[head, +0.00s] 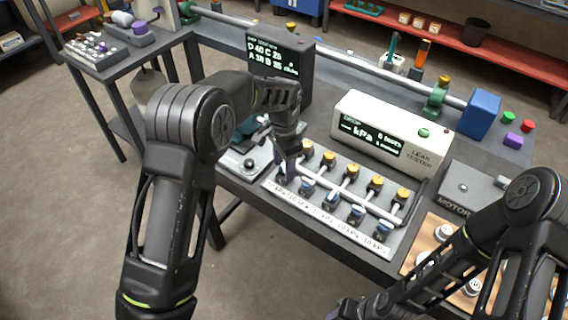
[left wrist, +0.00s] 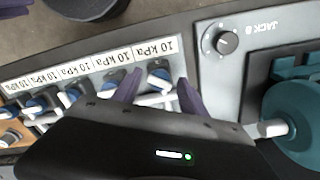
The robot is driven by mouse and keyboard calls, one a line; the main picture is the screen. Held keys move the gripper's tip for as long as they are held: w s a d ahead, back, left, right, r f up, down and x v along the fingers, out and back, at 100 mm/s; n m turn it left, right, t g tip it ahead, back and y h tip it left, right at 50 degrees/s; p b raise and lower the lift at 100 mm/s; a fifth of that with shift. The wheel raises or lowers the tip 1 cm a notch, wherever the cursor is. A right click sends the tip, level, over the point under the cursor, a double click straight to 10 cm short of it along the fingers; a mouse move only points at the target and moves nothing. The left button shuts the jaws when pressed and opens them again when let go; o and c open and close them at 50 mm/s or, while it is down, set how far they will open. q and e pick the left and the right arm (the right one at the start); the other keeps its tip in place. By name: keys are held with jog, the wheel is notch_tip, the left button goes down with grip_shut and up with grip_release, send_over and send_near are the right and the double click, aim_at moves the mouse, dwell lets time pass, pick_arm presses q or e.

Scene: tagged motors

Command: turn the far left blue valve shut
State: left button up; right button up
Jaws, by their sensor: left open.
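The valve panel (head: 345,196) has a row of blue valves under yellow-topped fittings along a white pipe. The far left blue valve (left wrist: 160,76) shows in the left wrist view between my fingers, with a white handle below it. In the head view my gripper hides it. My left gripper (head: 286,175) is at the panel's left end, pointing down. It is open, its purple fingers (left wrist: 160,92) on either side of the valve; I cannot tell whether they touch it. My right gripper (head: 348,309) is at the bottom edge of the head view, its jaws unclear.
A white leak tester (head: 390,130) stands behind the panel, and a dark display (head: 279,65) behind my left gripper. A grey jack box with a knob (head: 248,163) lies left of the panel. A motor tray (head: 437,238) is at the right.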

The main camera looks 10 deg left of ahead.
pick_arm(q)
jog(key=shift+c, duration=0.2)
grip_shut()
jog(key=shift+n+b, duration=0.3)
jog(key=shift+n, duration=0.2)
jog(key=shift+n+b, duration=0.6)
jog(key=shift+n, duration=0.6)
jog(key=n+b, duration=0.1)
jog(key=n, duration=0.3)
jog(key=shift+o, duration=0.2)
grip_release()
